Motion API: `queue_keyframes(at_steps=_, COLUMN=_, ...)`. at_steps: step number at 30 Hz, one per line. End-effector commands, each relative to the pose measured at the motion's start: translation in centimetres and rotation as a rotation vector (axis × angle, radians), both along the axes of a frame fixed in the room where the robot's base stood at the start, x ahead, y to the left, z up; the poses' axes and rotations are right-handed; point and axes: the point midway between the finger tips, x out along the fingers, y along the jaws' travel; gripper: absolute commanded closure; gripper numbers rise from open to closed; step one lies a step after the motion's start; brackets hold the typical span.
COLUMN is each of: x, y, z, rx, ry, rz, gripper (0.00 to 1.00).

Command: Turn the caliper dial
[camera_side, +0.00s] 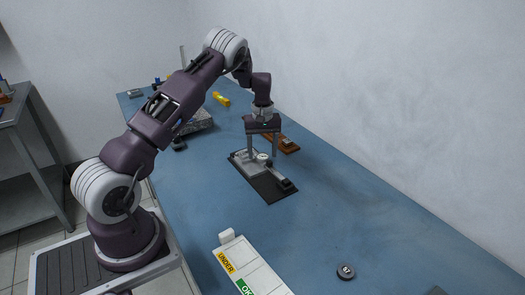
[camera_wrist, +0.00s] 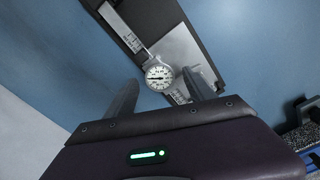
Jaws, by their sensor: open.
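The caliper (camera_wrist: 126,27) lies on a black board (camera_side: 270,188) on the blue bench. Its round white dial (camera_wrist: 158,76) has a black needle and scale marks. The dial also shows in the side view (camera_side: 262,157). My gripper (camera_wrist: 160,77) is open and points down over the board, with one finger on each side of the dial. In the wrist view a gap shows between each fingertip and the dial. The side view is too small to tell the fingertips' height against the dial.
A white tray (camera_side: 252,264) with UNDER and OK labels is at the front. A dark round weight-like piece (camera_side: 346,271) lies to its right. A brown wooden base (camera_side: 287,144) sits just behind the board. A grey block (camera_side: 199,121) and a yellow piece (camera_side: 221,99) lie farther back.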

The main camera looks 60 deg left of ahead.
Motion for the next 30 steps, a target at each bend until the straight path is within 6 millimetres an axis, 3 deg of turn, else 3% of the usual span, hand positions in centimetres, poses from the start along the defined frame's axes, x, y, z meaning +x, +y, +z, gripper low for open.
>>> queue_keyframes(at_steps=12, x=0.1, y=0.0, z=6.7, rx=0.002, ry=-0.003, rz=0.0, gripper=0.37)
queue_keyframes(at_steps=30, x=0.0, y=0.0, z=7.1, rx=0.0, ry=0.0, rz=0.0, gripper=0.37)
